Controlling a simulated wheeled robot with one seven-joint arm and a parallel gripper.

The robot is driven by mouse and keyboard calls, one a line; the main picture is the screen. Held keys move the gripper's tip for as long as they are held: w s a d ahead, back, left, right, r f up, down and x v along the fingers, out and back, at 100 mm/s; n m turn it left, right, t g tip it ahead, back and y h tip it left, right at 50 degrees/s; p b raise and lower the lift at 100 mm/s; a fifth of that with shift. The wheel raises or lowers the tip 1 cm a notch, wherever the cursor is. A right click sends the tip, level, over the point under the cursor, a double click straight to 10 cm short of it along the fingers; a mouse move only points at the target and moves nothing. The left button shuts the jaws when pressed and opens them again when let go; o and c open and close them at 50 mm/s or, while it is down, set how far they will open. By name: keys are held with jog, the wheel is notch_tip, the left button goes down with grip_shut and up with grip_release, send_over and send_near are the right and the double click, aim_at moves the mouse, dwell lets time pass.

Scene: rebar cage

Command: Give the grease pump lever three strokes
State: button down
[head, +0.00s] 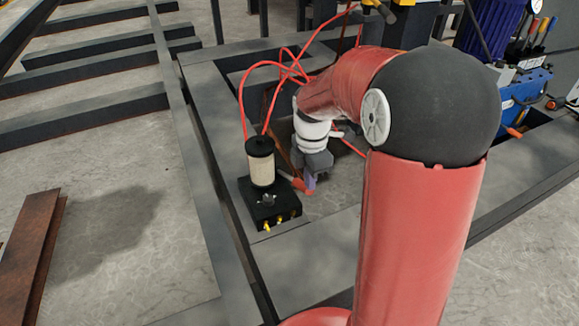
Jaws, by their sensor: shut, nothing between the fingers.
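The grease pump (268,202) is a black box with a cream cylindrical reservoir (261,168) under a black cap, set on a grey steel beam. Small brass fittings show on its front, and red hoses rise from its top. A lever with a red-orange end (300,186) sticks out at the pump's right side. My gripper (311,184) points down just right of the pump, at or very near the lever's end. Its fingers are shut with nothing between them. Whether they touch the lever I cannot tell. My red arm hides the area to the right.
Grey steel beams (215,225) frame the pump, with concrete floor between them. Rusty steel bars (32,245) lie at lower left. Red hoses (243,95) loop loosely behind the pump, close to my wrist.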

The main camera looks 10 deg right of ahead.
jog(key=shift+s+f, duration=0.3)
jog(key=shift+f, duration=0.2)
jog(key=shift+s+d+f+b, duration=0.1)
jog(key=shift+s+f+b, duration=0.2)
jog(key=shift+f+b, duration=0.35)
jog(key=shift+s+f+b, duration=0.3)
jog(key=shift+f, duration=0.3)
jog(key=shift+s+d+f+b, duration=0.1)
jog(key=shift+s+f+b, duration=0.1)
jog(key=shift+f, duration=0.15)
jog(key=shift+s+f+b, duration=0.1)
jog(key=shift+f+b, duration=0.1)
jog(key=shift+f, duration=0.2)
